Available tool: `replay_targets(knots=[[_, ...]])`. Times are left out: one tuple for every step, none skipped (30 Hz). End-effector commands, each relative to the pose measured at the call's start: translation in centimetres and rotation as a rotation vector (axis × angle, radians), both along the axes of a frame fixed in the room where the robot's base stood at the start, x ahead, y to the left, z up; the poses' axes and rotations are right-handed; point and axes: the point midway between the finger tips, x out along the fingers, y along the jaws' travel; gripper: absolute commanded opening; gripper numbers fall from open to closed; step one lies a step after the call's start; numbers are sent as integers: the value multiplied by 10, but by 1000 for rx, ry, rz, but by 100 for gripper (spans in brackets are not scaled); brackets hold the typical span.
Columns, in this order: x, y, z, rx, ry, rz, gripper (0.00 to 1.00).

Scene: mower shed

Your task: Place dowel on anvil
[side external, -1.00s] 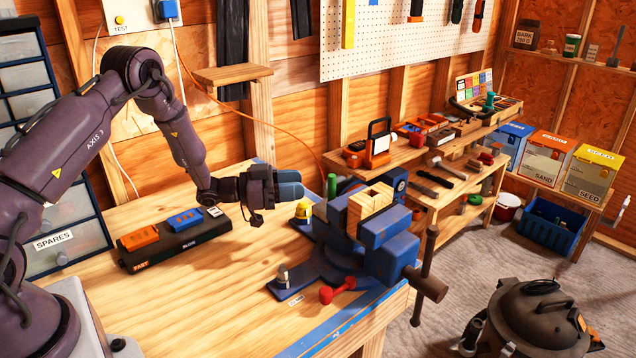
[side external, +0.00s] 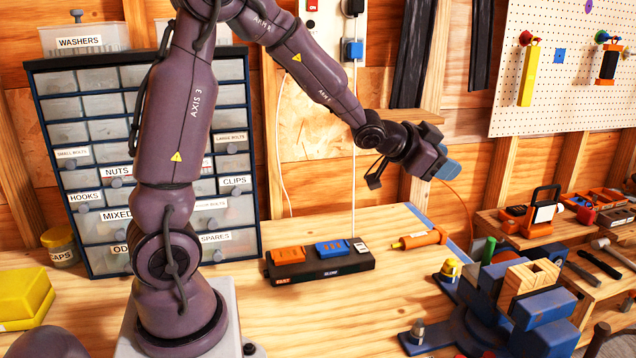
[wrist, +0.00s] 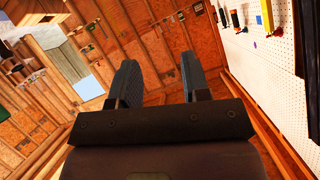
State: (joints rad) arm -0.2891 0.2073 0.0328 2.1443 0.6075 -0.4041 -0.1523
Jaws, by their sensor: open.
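A green upright cylinder (side external: 488,250), which may be the dowel, stands just left of the wooden block in the blue vise (side external: 502,318); its foot is hidden. The anvil cannot be told apart clearly; it may be part of the vise body. My gripper (side external: 447,169) is raised well above the bench, up and left of the vise, apart from everything. In the wrist view, its two fingers (wrist: 160,82) are spread with nothing between them. The wrist view shows only walls and roof, neither dowel nor vise.
A pale wooden block (side external: 530,277) sits in the vise jaws. An orange tool (side external: 420,239) lies on the bench below my gripper, right of a black tray (side external: 325,268). The bench front is clear.

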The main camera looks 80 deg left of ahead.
Motion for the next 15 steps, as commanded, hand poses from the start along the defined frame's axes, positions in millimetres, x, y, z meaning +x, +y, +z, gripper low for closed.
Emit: replay_targets(knots=[[-17, -9, 19, 3, 29, 42, 43], [-28, -12, 26, -1, 56, 71, 43], [-44, -18, 33, -10, 95, 105, 43], [-57, -23, 38, -20, 125, 128, 43], [-71, -28, 42, -32, 157, 149, 43], [-89, -36, 46, -51, 201, 171, 43], [-104, -42, 49, -67, 234, 184, 43], [-119, -48, 50, -85, 271, 195, 43], [-140, -57, 51, -109, 318, 203, 43], [-155, -64, 50, -126, 352, 205, 43], [-169, -70, 50, -144, 387, 206, 43], [-187, -78, 48, -168, 430, 203, 43], [-200, -84, 47, -183, 461, 198, 43], [-211, -89, 45, -197, 492, 191, 43], [-225, -95, 43, -214, 526, 182, 43]])
